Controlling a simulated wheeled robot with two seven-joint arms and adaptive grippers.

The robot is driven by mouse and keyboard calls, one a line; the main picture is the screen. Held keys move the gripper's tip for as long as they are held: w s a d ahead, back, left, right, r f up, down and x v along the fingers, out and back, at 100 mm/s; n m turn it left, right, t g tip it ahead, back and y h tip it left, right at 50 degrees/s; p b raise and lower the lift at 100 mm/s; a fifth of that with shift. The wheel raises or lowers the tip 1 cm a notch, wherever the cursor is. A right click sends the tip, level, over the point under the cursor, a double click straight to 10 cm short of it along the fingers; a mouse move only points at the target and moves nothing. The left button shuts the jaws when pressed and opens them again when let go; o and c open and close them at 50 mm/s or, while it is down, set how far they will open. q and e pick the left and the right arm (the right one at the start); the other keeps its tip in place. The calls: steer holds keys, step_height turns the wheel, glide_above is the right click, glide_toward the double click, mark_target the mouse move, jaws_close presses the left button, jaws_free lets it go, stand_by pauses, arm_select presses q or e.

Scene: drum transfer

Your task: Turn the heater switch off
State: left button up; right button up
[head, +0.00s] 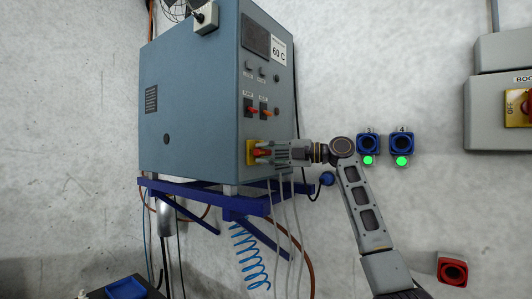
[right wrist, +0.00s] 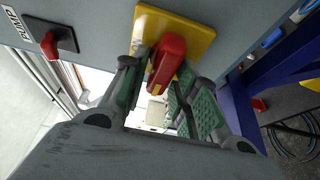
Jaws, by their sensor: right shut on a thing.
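The heater switch is a red knob (right wrist: 167,62) on a yellow plate (right wrist: 195,38), low on the front panel of the blue-grey cabinet (head: 190,95). In the head view the yellow plate (head: 250,153) shows just beyond my right gripper (head: 264,152), which partly hides the knob. In the right wrist view my right gripper (right wrist: 160,84) has one green-padded finger on each side of the red knob and is shut on it. The knob's handle lies tilted across the plate. Any marking of its position is hidden or too small to read. My left gripper is not in view.
Two switches with red-orange levers (head: 265,108) sit above the knob. The cabinet rests on a blue bracket (head: 205,190), with hoses hanging below. Blue buttons (head: 401,142) with green lights are on the wall at right, beside a grey box (head: 490,105). A red button (head: 452,271) is lower right.

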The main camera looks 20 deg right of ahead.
steer(key=shift+f, duration=0.1)
steer(key=o, duration=0.8)
steer(key=shift+d, duration=0.1)
steer(key=v, duration=1.1)
steer(key=shift+s+d, duration=0.2)
steer(key=shift+d, duration=0.15)
